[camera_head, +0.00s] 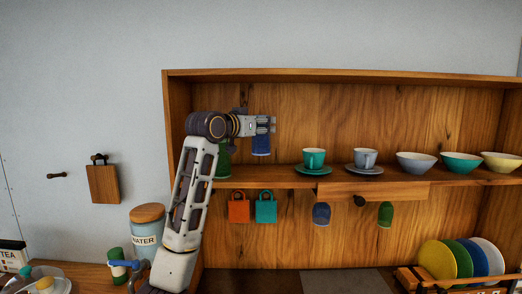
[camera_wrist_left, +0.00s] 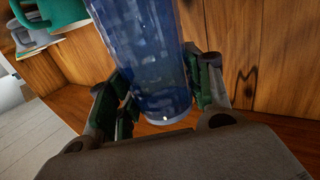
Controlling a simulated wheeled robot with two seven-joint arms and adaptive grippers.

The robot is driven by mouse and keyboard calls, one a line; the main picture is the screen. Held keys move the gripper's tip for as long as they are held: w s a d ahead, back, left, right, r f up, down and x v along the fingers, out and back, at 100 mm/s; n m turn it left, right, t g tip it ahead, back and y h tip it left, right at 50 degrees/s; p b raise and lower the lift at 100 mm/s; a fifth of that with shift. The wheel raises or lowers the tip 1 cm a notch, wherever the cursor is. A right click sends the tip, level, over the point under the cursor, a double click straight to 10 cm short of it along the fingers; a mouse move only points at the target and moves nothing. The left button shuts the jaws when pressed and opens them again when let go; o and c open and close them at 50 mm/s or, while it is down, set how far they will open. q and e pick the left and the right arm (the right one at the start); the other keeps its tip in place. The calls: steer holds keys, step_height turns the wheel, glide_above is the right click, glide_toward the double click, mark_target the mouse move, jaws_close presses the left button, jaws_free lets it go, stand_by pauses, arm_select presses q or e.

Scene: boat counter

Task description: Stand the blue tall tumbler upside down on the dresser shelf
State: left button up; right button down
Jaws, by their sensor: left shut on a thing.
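The blue tall tumbler (camera_head: 261,146) is held about vertical in my left gripper (camera_head: 266,124), above the dresser shelf (camera_head: 290,180). A gap shows between its lower end and the shelf. In the left wrist view the blue tumbler (camera_wrist_left: 145,55) is between the fingers of my left gripper (camera_wrist_left: 160,92), which is shut on it. I cannot tell for sure which end is its mouth. My right gripper is not in view.
A green tumbler (camera_head: 223,160) stands on the shelf to the left, partly behind my arm. A teal cup (camera_head: 314,157) on a saucer is to the right, then a grey-blue cup (camera_head: 365,158) and several bowls. The shelf between green tumbler and teal cup is clear.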

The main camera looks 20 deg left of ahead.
mark_target(256, 145)
arm_select(q)
steer(key=shift+f, duration=1.55)
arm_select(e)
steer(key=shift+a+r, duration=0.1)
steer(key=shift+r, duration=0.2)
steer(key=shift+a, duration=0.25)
arm_select(q)
steer(key=shift+f+p, duration=0.6)
steer(key=shift+f, duration=1.45)
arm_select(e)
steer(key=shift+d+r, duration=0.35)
arm_select(q)
steer(key=shift+f, duration=0.15)
steer(key=o, duration=1.2)
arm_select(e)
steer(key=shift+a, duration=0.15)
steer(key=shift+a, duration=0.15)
